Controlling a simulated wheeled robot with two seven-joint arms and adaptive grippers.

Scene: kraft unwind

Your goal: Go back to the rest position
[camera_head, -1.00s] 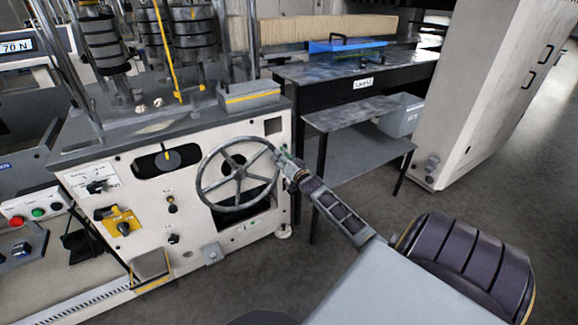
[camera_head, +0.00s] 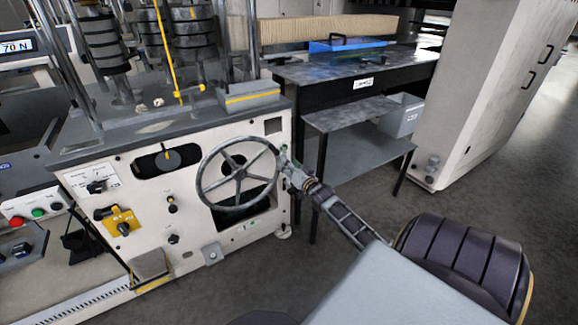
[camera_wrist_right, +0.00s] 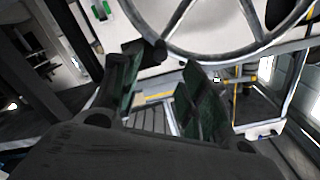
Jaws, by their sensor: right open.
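My right gripper (camera_head: 284,158) is at the right side of the grey handwheel (camera_head: 238,178) on the front of the cream machine. In the right wrist view the gripper (camera_wrist_right: 160,75) has its two dark fingers apart with nothing between them. The wheel's rim (camera_wrist_right: 215,55) passes just beyond the fingertips there; I cannot tell whether they touch it. My right arm runs from the lower right of the head view to the wheel. My left gripper is not in view.
The cream machine front (camera_head: 110,190) carries knobs and a yellow switch (camera_head: 118,221). A small side table (camera_head: 350,114) and a dark workbench (camera_head: 300,72) with a blue tray stand behind my right arm. A tall pale cabinet (camera_head: 490,90) is at right. Open floor lies between.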

